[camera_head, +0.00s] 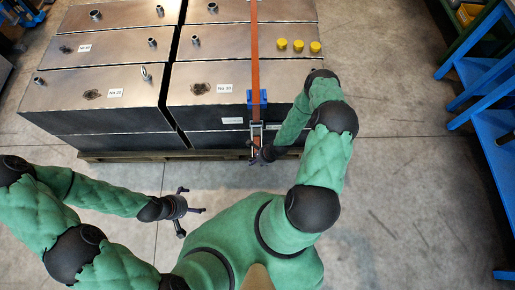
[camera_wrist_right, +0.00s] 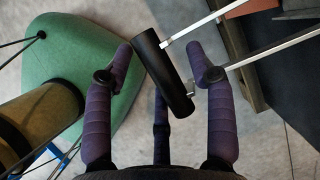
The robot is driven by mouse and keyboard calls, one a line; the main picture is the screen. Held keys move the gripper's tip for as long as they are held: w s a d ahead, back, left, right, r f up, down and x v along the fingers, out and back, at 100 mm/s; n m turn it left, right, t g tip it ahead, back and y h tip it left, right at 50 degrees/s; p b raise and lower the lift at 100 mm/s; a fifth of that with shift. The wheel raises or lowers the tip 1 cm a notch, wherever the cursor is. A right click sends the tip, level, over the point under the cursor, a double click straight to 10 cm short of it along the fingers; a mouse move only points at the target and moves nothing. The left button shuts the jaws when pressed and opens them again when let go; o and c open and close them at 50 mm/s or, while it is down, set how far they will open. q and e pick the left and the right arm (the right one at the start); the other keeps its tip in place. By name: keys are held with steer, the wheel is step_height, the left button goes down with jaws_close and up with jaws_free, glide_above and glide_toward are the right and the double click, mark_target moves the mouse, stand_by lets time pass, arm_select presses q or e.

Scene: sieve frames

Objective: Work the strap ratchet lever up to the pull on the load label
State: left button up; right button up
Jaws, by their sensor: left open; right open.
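The ratchet (camera_head: 257,130) sits on an orange strap (camera_head: 254,60) at the front face of a stack of metal boxes, just below a blue corner protector (camera_head: 257,98). Its lever shows in the right wrist view as two silver bars (camera_wrist_right: 243,58) ending in a black grip (camera_wrist_right: 163,75). My right gripper (camera_head: 262,154) is at the lever's end, its fingers open on both sides of the grip, not closed on it. White labels (camera_head: 232,120) are on the front face beside the ratchet; their print is too small to read. My left gripper (camera_head: 187,210) is open and empty over the floor.
The metal boxes (camera_head: 85,95) stand on a wooden pallet (camera_head: 140,154). Yellow caps (camera_head: 298,46) sit on the top right box. A blue rack (camera_head: 480,75) stands at the right. The floor (camera_head: 395,200) between the pallet and rack is clear.

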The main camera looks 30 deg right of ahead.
steer(key=v, duration=1.2)
stand_by(0.4)
